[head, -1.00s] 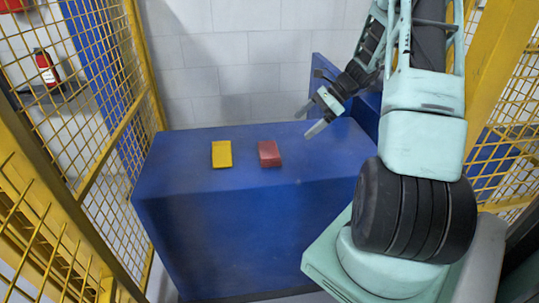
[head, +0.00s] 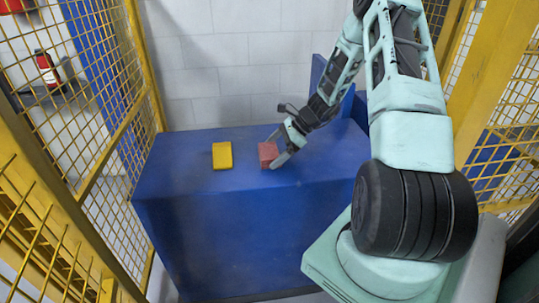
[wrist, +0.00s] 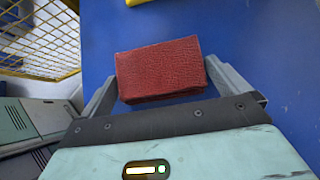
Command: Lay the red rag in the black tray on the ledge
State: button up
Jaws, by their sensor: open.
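The red rag (head: 267,153) is a folded block lying on the blue ledge (head: 240,185). My gripper (head: 275,148) is at the rag, with its fingers open. In the wrist view the rag (wrist: 160,70) lies between and ahead of the two spread fingers of the gripper (wrist: 158,88). Whether the fingers touch the rag I cannot tell. No black tray can be made out in either view.
A yellow folded block (head: 222,155) lies on the ledge to the left of the rag, with a gap between. Yellow mesh fencing (head: 85,90) stands on the left and a grey block wall (head: 240,60) behind. The ledge's front part is clear.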

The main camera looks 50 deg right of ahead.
jog(key=shift+f, duration=0.1)
jog(key=shift+c, duration=0.3)
jog(key=c, duration=0.7)
